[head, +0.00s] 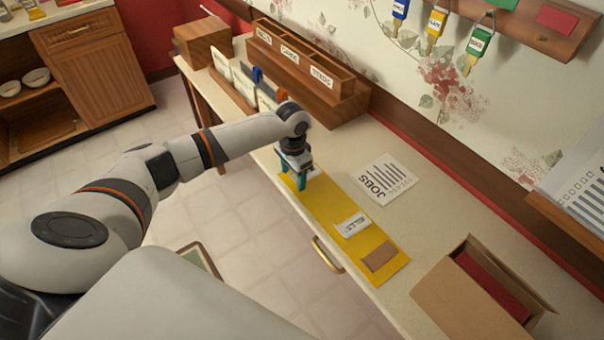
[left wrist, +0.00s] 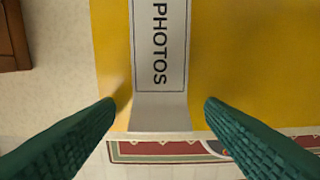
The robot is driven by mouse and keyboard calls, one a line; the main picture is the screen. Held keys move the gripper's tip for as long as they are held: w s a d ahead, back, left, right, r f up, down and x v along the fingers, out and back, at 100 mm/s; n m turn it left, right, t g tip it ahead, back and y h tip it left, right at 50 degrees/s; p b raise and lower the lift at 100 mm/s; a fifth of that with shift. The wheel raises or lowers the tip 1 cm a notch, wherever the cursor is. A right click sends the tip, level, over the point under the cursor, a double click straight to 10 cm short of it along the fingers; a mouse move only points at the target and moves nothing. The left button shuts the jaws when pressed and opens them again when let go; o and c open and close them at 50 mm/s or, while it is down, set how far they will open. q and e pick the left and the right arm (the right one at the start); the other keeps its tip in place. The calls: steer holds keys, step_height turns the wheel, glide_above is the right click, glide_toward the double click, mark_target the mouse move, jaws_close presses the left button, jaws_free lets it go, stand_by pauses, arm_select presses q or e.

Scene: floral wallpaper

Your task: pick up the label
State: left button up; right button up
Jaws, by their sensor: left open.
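A white label reading PHOTOS (left wrist: 160,45) lies on a yellow mat (left wrist: 245,60) in the left wrist view. Its near end curves up over the mat's edge. My left gripper (left wrist: 160,104) is open, with one green finger on each side of the label and a gap to both. In the head view my left gripper (head: 294,175) points down over the far left end of the yellow mat (head: 327,206), and the label is mostly hidden behind it. A second white label (head: 352,225) and a brown piece (head: 380,257) lie further along the mat. My right gripper is not in view.
A JOBS sheet (head: 386,180) lies beside the mat. An open cardboard box (head: 450,290) stands at the lower right. A wooden sorter (head: 305,75) with labelled compartments stands against the wall, with upright cards (head: 240,80) before it. Keys hang above.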

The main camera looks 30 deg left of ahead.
arm_select(q)
steer(key=c, duration=1)
steer(key=shift+c, duration=0.2)
steer(key=shift+r, duration=0.1)
